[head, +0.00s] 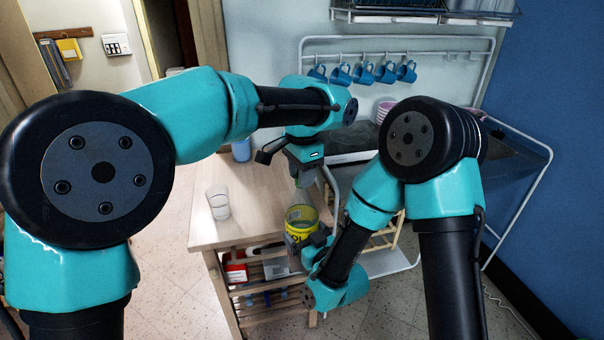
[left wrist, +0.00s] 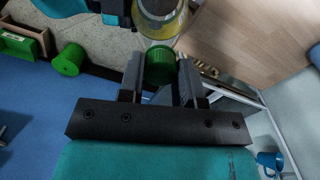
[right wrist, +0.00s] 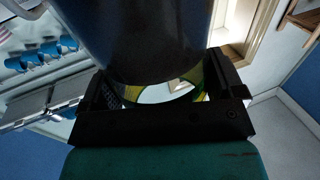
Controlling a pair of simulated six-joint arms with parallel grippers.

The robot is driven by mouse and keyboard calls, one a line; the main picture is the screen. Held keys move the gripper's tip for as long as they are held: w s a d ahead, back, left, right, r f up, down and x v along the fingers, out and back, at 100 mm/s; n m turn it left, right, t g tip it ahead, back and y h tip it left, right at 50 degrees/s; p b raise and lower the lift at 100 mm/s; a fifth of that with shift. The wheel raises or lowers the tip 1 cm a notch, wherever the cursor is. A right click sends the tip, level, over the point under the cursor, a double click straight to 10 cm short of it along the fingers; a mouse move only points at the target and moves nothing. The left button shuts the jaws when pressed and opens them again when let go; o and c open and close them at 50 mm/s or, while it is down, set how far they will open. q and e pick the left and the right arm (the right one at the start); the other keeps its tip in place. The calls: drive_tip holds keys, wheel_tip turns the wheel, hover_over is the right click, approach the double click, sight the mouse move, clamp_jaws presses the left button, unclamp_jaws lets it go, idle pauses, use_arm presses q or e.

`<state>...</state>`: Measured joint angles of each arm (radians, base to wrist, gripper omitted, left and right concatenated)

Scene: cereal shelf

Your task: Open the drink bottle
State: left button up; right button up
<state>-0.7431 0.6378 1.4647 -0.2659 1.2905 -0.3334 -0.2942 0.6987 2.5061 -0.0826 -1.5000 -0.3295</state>
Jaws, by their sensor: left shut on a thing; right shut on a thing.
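The drink bottle (head: 300,221) has a yellow label and shows low in the middle of the head view, near the table's right edge. My right gripper (head: 308,243) is shut around it. The right wrist view shows the bottle's large grey body (right wrist: 150,40) between the fingers (right wrist: 167,84). My left gripper (head: 305,180) is above the bottle. In the left wrist view its fingers (left wrist: 161,78) are shut on the green cap (left wrist: 159,62). The head view shows a gap between the left fingers and the bottle. The bottle's mouth is not clear in any view.
A clear glass (head: 217,203) stands on the wooden table (head: 255,185), with a blue container (head: 241,150) farther back. Blue mugs (head: 363,73) hang on a rack behind. A red-and-white box (head: 236,270) sits on the shelf below. Bare tabletop lies left of the bottle.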

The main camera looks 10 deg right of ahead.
use_arm(q)
drive_tip(key=n, duration=0.6)
drive_tip(key=shift+n, duration=0.4)
drive_tip(key=n, duration=0.3)
drive_tip(key=shift+n, duration=0.4)
drive_tip(key=n, duration=1)
drive_tip(key=shift+n, duration=0.3)
drive_tip(key=n, duration=0.7)
drive_tip(key=shift+n, duration=0.3)
drive_tip(key=o, duration=1)
